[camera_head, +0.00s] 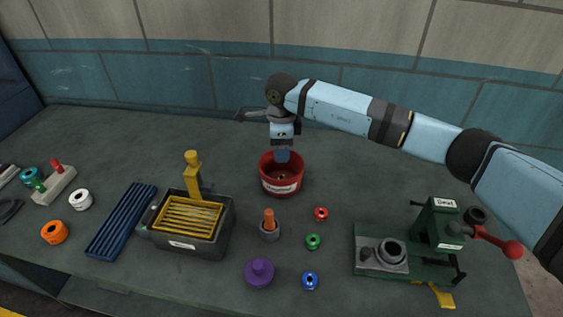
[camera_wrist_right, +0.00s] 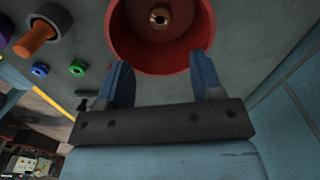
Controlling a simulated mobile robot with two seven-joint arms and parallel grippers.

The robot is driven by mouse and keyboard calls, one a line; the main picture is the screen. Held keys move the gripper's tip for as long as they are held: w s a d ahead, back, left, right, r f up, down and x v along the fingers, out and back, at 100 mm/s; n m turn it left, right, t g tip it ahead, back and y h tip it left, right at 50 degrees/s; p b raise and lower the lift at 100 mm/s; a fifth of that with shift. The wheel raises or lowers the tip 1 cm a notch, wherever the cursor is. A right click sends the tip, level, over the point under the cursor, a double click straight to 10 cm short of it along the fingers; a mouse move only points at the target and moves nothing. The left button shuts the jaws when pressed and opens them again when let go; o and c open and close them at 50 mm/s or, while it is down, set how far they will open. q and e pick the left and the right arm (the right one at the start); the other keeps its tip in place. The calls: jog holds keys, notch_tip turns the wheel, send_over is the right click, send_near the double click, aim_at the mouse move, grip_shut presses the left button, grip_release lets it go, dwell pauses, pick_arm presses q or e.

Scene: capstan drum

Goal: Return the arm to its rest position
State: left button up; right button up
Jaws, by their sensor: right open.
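My right arm comes in from the right in the head view, and its gripper (camera_head: 283,155) points down over the red bowl (camera_head: 281,187). In the right wrist view the two blue fingers of the right gripper (camera_wrist_right: 163,82) are spread apart with nothing between them. The red bowl (camera_wrist_right: 120,45) lies beyond the fingertips there, with a small brass-coloured ring (camera_wrist_right: 159,18) inside it. I cannot tell from the pictures whether the fingers reach below the bowl's rim. My left gripper does not show.
Near the bowl are a grey holder with an orange peg (camera_head: 269,224), small red (camera_head: 321,213), green (camera_head: 313,241) and blue (camera_head: 310,281) rings, and a purple knobbed piece (camera_head: 259,272). A green press (camera_head: 438,230) with a red-knobbed lever stands beneath my arm. A yellow-grated box (camera_head: 188,240) stands left.

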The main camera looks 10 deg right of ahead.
notch_tip(320, 180, up, 2)
dwell(0.5)
